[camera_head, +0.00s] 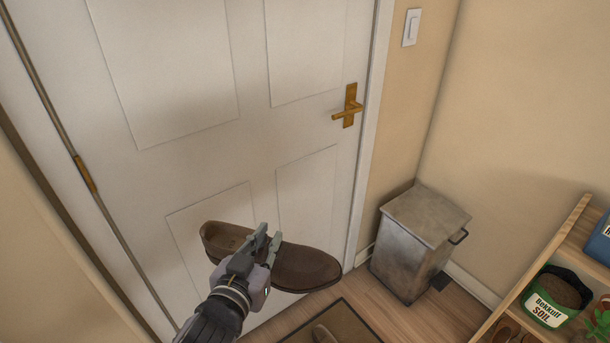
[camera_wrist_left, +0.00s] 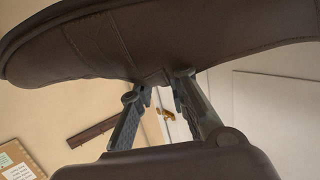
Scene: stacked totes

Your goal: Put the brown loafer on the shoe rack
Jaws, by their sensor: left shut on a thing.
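The brown loafer (camera_head: 303,266) is held in the air in front of the white door, its toe to the right and its opening up to the left. My left gripper (camera_head: 268,241) is shut on the loafer at its middle, near the edge of the opening. In the left wrist view the loafer (camera_wrist_left: 190,38) fills the top, with the left gripper's fingers (camera_wrist_left: 160,88) meeting it. The wooden shoe rack (camera_head: 540,258) stands at the right edge, only partly in view, with shoes on its lower level. My right gripper is out of view.
A metal bin (camera_head: 412,250) stands between the door and the rack.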

